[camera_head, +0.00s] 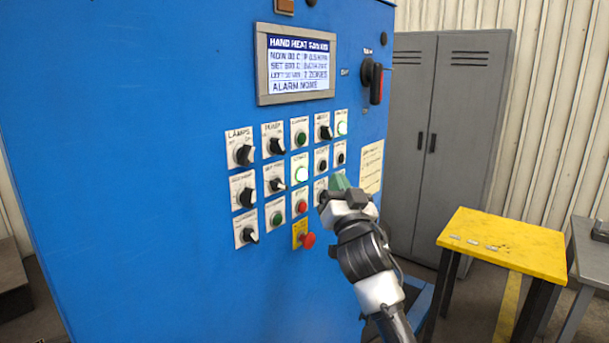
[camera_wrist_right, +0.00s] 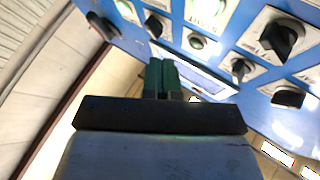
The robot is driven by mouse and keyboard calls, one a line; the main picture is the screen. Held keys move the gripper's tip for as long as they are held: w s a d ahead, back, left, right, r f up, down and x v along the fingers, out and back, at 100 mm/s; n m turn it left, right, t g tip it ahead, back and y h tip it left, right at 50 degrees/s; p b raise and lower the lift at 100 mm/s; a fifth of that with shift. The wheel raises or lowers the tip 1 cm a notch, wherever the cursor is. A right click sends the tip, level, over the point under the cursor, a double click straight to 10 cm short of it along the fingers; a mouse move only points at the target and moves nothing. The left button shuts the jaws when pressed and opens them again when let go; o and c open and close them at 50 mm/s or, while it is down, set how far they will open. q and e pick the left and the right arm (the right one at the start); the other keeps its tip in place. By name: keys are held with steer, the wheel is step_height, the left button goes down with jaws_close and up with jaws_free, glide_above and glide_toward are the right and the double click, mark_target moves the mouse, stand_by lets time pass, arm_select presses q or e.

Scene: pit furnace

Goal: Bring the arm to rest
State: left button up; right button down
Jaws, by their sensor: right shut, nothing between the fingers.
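My right gripper (camera_head: 338,183) is in front of the right-hand columns of controls on the blue control cabinet (camera_head: 130,150). Its green fingers are together with nothing between them; they also show in the right wrist view (camera_wrist_right: 161,78). The fingers are close to the panel, and I cannot tell whether they touch it. The gripper hides part of the lower right controls. My right arm (camera_head: 360,255) reaches up from the bottom right. My left gripper is not in view.
The panel has a lit screen (camera_head: 296,66), several black knobs, a lit white-green button (camera_head: 301,174) and a red mushroom button (camera_head: 308,240). A red-handled switch (camera_head: 376,82) is at the cabinet's right edge. A yellow table (camera_head: 500,238) and a grey locker (camera_head: 440,130) stand to the right.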

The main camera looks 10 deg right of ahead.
step_height(320, 180, down, 39)
steer(key=n+g, duration=0.2)
steer(key=g, duration=0.6)
steer(key=s+d+f+g, duration=0.1)
steer(key=s+f+g, duration=0.1)
steer(key=s+f, duration=0.45)
steer(key=s+f+g, duration=0.2)
steer(key=s+f, duration=0.1)
steer(key=f, duration=0.7)
steer(key=s+f+n+g+b, duration=0.15)
steer(key=s+f+g, duration=0.35)
steer(key=s+f, duration=1.35)
steer(key=s+d+f+g, duration=0.1)
steer(key=s+f, duration=0.3)
steer(key=s, duration=1.1)
steer(key=s+f+n+g, duration=0.1)
steer(key=s+f+g, duration=0.3)
steer(key=s, duration=1.2)
steer(key=shift+d+f+g, duration=0.3)
steer(key=shift+d+f, duration=0.05)
steer(key=shift+f, duration=0.4)
steer(key=shift+n, duration=0.25)
